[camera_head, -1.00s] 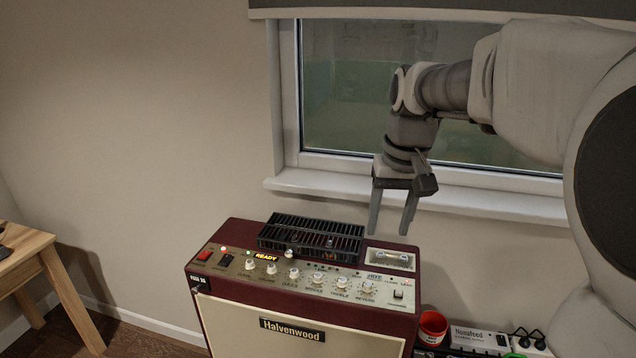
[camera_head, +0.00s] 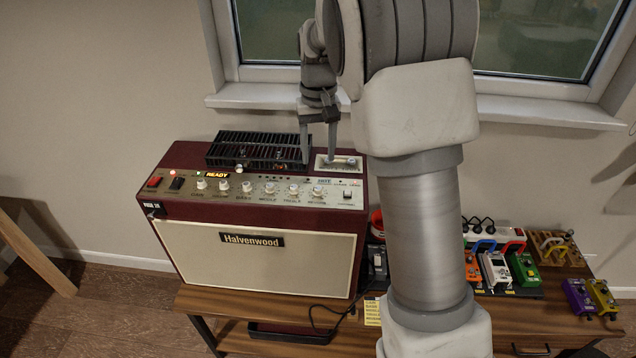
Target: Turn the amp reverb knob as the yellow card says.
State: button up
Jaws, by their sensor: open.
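The maroon amp (camera_head: 260,217) stands on a wooden bench, its control panel on top facing me. The reverb knob (camera_head: 318,190) seems to be the rightmost of a row of white knobs; its pointer is too small to read. My gripper (camera_head: 318,158) is open and empty, fingers pointing down, behind and above the reverb knob in the picture. I cannot tell how high it is above the amp.
A black vented cage (camera_head: 258,149) and a small meter (camera_head: 338,164) sit on the amp behind the knobs. Several coloured pedals (camera_head: 524,268) stand on the bench (camera_head: 440,318) at right. My arm hides part of the bench. A window sill (camera_head: 250,97) lies behind.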

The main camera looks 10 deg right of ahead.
aim_at(318, 188)
notch_tip(318, 188, down, 9)
jog(key=shift+f, duration=0.1)
dwell(0.3)
grip_shut()
